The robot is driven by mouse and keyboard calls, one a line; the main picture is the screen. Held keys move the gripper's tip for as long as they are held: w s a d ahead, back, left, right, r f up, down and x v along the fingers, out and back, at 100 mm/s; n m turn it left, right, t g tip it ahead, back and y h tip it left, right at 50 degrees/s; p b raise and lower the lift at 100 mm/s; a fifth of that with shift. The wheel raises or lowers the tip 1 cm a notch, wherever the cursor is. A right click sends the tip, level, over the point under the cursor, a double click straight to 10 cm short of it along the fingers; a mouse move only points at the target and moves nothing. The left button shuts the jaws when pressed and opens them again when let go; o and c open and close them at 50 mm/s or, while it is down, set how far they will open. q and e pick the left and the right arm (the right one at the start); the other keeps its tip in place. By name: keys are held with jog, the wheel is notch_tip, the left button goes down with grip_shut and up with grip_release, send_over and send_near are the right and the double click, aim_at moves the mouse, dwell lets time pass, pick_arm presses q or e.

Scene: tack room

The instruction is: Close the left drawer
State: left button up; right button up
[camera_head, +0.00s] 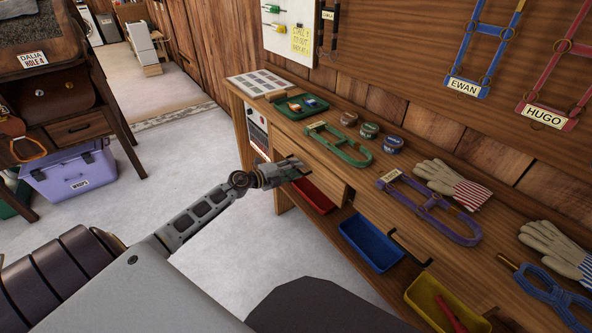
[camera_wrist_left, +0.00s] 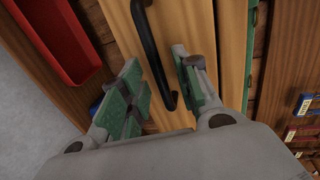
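The left drawer (camera_head: 335,186) is under the workbench top. Its light wood front appears to stand out a little from the bench; how far is hard to tell. My left gripper (camera_head: 290,172) is at this drawer's front and hides its handle in the head view. In the left wrist view, the black bar handle (camera_wrist_left: 152,50) runs down the drawer front (camera_wrist_left: 118,22) between the two green-padded fingers. The left gripper (camera_wrist_left: 160,85) is open, one finger on each side of the handle; contact cannot be told. My right gripper is not in view.
The workbench (camera_head: 490,240) holds a green tray (camera_head: 290,112), halters, tins and gloves. A second black handle (camera_head: 410,248) is further right. Below are red (camera_head: 314,196), blue (camera_head: 372,243) and yellow (camera_head: 432,302) bins.

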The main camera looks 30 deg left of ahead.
pick_arm(q)
jog(key=shift+w+d+f, duration=0.15)
jog(key=shift+w+d, duration=0.05)
jog(key=shift+w, duration=0.35)
grip_shut()
